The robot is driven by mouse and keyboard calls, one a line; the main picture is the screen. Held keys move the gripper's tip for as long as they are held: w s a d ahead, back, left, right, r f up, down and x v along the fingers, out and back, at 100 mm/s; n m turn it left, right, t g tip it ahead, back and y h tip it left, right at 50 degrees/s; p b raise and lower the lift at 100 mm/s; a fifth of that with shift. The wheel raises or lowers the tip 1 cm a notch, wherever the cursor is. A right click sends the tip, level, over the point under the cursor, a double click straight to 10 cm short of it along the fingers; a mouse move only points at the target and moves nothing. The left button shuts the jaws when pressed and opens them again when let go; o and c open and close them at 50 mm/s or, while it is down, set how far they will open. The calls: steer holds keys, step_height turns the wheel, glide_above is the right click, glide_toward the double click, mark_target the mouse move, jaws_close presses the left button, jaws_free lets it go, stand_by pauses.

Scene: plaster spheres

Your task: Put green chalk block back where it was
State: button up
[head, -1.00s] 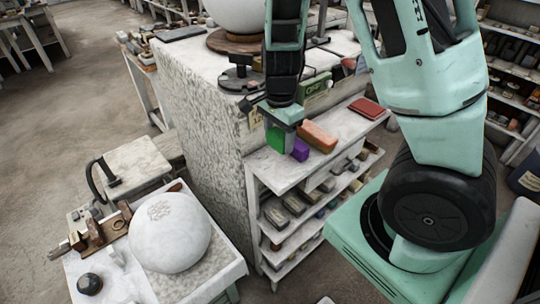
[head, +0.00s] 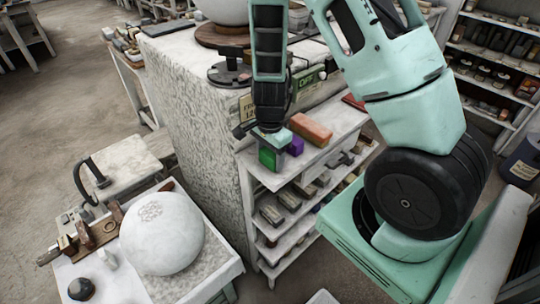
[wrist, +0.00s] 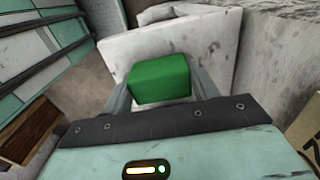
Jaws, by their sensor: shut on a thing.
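My gripper (head: 271,147) is shut on the green chalk block (head: 268,158), at the left end of the shelf unit's white top (head: 263,179). In the wrist view the green chalk block (wrist: 160,78) sits between the two fingers, with a pale surface behind it. I cannot tell whether the block touches the shelf top. A purple block (head: 296,146) lies just right of it, and an orange-red block (head: 312,130) lies further right on the same top.
A rough plaster-coated block (head: 195,120) stands left of the shelf unit. A large white sphere (head: 162,233) rests on a low table. A red book (head: 353,102) lies far right on the shelf top.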

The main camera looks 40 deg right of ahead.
mark_target(270, 153)
steer(key=o, duration=1.1)
steer(key=shift+r, duration=0.1)
step_height(270, 153, up, 12)
steer(key=p, duration=0.2)
steer(key=s+a+r+n+y, duration=0.1)
steer(key=s+a+r+n, duration=0.15)
steer(key=a+n, duration=0.35)
steer(key=s+a+r+n+y, duration=0.1)
steer(key=s+a+r+n, duration=0.2)
steer(key=a, duration=0.5)
steer(key=s+a+r+n, duration=0.1)
steer(key=s+a+n, duration=0.2)
steer(key=s+n, duration=0.1)
steer(key=s+a+r+n+h, duration=0.1)
steer(key=s+a+r+n, duration=0.1)
steer(key=s+n, duration=0.2)
steer(key=s+a+r+n, duration=0.1)
steer(key=s+a+n, duration=0.2)
steer(key=n, duration=0.5)
steer(key=shift+s+a+r, duration=0.3)
steer(key=shift+s, duration=0.35)
